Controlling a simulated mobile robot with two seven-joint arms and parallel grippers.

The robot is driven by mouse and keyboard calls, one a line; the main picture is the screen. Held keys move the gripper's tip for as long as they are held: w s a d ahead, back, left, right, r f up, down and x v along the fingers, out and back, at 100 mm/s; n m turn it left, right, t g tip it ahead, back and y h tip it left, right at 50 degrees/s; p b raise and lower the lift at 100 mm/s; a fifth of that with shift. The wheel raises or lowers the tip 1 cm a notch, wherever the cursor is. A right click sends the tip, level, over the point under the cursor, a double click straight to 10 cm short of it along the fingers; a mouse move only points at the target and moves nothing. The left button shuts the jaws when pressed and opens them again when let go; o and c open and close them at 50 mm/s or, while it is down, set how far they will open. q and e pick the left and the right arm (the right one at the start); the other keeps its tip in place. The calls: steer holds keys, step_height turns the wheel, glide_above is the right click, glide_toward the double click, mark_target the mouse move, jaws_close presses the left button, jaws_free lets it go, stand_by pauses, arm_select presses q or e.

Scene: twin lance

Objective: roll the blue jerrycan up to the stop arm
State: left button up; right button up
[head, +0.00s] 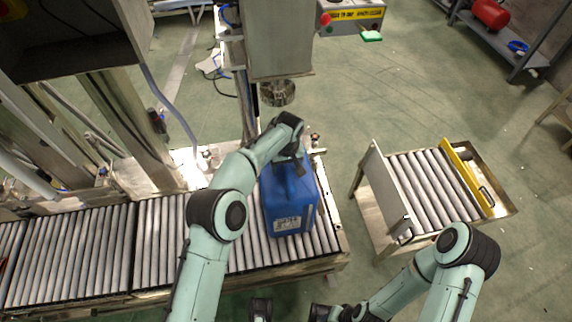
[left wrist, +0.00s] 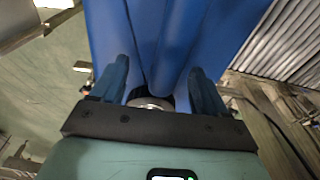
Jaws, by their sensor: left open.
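The blue jerrycan (head: 290,207) stands upright on the right part of the roller conveyor (head: 160,235), with a pale label on its near side. My left gripper (head: 290,163) is at its top, partly hidden by my own wrist. In the left wrist view my left gripper (left wrist: 163,85) is open, with one finger on each side of the picture's middle and the blue jerrycan (left wrist: 165,35) filling the space beyond. I cannot tell whether the fingers touch it. My right gripper (head: 322,312) is cut by the bottom edge. I cannot identify the stop arm with certainty.
A metal filling head (head: 277,92) hangs beyond the jerrycan. To the right, across a floor gap, stands a small roller table (head: 415,235) with a yellow bar (head: 466,178). A control box (head: 350,18) with a red button is at the top. Conveyor rollers left of the jerrycan are empty.

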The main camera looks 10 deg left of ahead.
arm_select(q)
steer(key=o, duration=0.5)
steer(key=r, duration=0.4)
steer(key=s+r+p, duration=0.1)
steer(key=r, duration=0.4)
steer(key=r+p, duration=0.1)
steer(key=r, duration=0.3)
steer(key=shift+s+d+r, duration=0.2)
steer(key=shift+s+d, duration=0.05)
